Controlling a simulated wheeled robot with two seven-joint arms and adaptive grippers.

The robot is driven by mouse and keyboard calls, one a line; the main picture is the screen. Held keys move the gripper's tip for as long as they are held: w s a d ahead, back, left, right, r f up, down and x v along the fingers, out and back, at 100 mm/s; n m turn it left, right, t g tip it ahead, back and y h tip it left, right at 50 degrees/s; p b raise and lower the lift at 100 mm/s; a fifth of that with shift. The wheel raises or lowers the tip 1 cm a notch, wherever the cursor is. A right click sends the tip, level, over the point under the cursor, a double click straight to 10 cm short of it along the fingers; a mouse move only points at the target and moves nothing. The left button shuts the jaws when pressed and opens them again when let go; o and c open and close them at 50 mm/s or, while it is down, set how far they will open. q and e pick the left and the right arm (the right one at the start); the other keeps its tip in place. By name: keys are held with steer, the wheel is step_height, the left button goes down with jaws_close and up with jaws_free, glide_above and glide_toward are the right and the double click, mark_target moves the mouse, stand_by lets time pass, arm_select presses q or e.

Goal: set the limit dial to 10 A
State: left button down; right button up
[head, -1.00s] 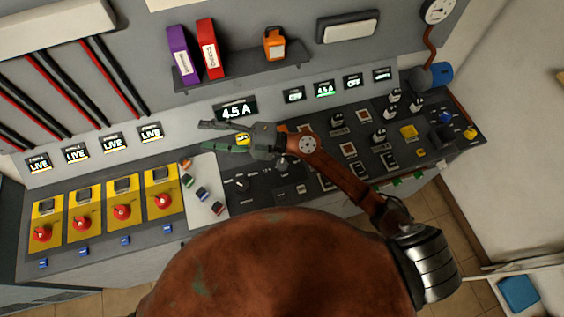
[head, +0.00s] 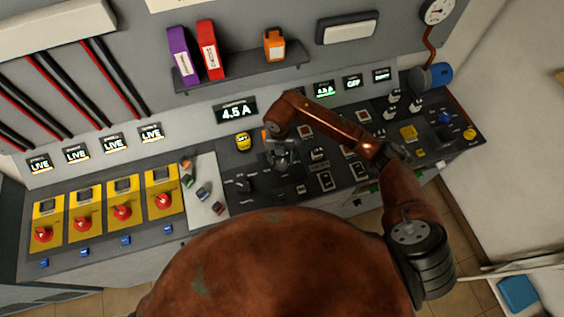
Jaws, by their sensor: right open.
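The large display (head: 236,112) on the back panel reads 4.5 A. A black knob (head: 243,184) sits on the sloped desk below it and looks like the limit dial; its markings are too small to read. My right gripper (head: 281,158) is open and empty. It points down over the desk, to the right of and above that knob in the picture, apart from it. The wrist and the gripper hide part of the desk there. My left gripper is not in view.
A yellow device (head: 243,142) stands left of the gripper. Small loose parts lie on a pale mat (head: 213,178). Yellow panels with red rotary switches (head: 122,212) are at left. More knobs and switches fill the desk at right. A shelf (head: 243,71) holds binders above.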

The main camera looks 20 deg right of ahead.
mark_target(282, 163)
steer(key=shift+f, duration=1.85)
steer(key=shift+c, duration=0.6)
steer(key=c, duration=1)
steer(key=shift+c, duration=0.2)
